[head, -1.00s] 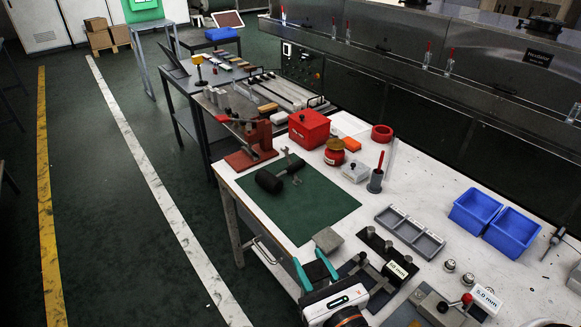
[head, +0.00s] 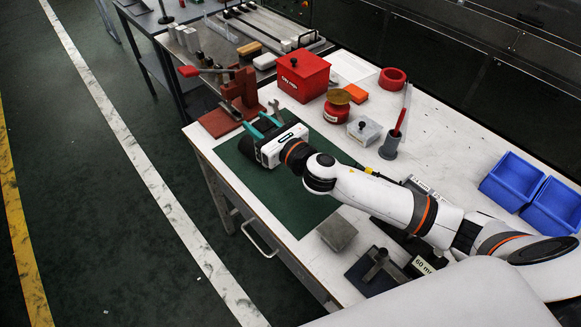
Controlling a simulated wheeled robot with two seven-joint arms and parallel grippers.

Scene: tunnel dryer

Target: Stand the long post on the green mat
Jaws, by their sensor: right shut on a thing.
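The green mat (head: 300,212) lies on the near left part of the white bench. A black mallet (head: 247,147) lies on it, largely hidden by my right gripper. My right gripper (head: 260,126), with teal fingers, is low over the mat at the mallet, shut on it; the grip itself is hard to see. A short metal post (head: 380,256) stands on a dark block in front of the mat, near a "60 mm" label. My right arm hides the ground beside it, and I cannot tell which post is the long one. My left gripper is out of view.
A wrench (head: 273,106) lies at the mat's far edge, near a red press (head: 240,90). A red box (head: 302,78), a grey cup with a red-handled tool (head: 389,148) and blue bins (head: 512,182) stand behind. A grey block (head: 338,232) lies before the mat. The mat's near part is clear.

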